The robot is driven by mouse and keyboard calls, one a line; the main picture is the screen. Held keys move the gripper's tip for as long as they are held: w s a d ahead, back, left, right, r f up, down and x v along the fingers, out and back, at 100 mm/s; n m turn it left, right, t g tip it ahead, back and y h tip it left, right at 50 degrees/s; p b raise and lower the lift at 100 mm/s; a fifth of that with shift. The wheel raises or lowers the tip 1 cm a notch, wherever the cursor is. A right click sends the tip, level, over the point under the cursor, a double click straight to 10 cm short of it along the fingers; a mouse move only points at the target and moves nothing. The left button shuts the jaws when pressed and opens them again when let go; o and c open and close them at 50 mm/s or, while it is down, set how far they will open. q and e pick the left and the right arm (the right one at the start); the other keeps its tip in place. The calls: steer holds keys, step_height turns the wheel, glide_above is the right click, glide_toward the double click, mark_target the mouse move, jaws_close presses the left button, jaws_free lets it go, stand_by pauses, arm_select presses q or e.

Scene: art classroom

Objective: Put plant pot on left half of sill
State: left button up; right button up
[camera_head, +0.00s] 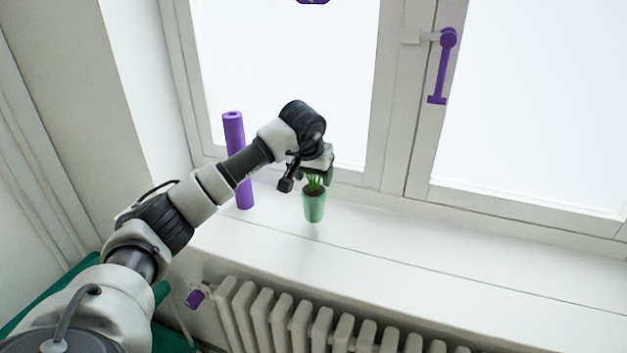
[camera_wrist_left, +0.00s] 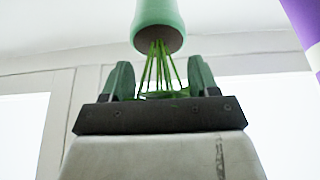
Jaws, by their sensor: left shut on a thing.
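The plant pot (camera_head: 314,206) is light green with dark soil and green stems. It is upright over the white window sill (camera_head: 420,245), towards its left part. A small shadow shows just under it; I cannot tell whether its base touches the sill. My left gripper (camera_head: 314,179) is above the pot, shut on the plant's stems. In the left wrist view the pot (camera_wrist_left: 160,22) hangs beyond the fingers of the gripper (camera_wrist_left: 160,85), with the stems between them. My right gripper is not in view.
A purple cylinder (camera_head: 233,140) stands on the sill left of the pot, partly behind my arm. A window with a purple handle (camera_head: 442,70) is behind. A radiator (camera_head: 300,325) is below the sill. The sill right of the pot is clear.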

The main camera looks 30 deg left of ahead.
arm_select(q)
step_height(320, 180, down, 2)
steer(key=shift+f+p, duration=0.15)
steer(key=shift+p, duration=0.15)
steer(key=shift+w+f, duration=0.1)
steer(key=shift+f, duration=0.05)
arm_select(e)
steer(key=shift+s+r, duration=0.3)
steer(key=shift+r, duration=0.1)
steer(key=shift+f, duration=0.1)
arm_select(q)
steer(key=o, duration=1.4)
steer(key=shift+f, duration=0.15)
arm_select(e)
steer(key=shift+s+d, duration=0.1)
arm_select(q)
steer(key=shift+r, duration=0.3)
steer(key=b+v, duration=0.2)
steer(key=v, duration=0.9)
steer(key=shift+s+r, duration=0.25)
steer(key=shift+r, duration=0.1)
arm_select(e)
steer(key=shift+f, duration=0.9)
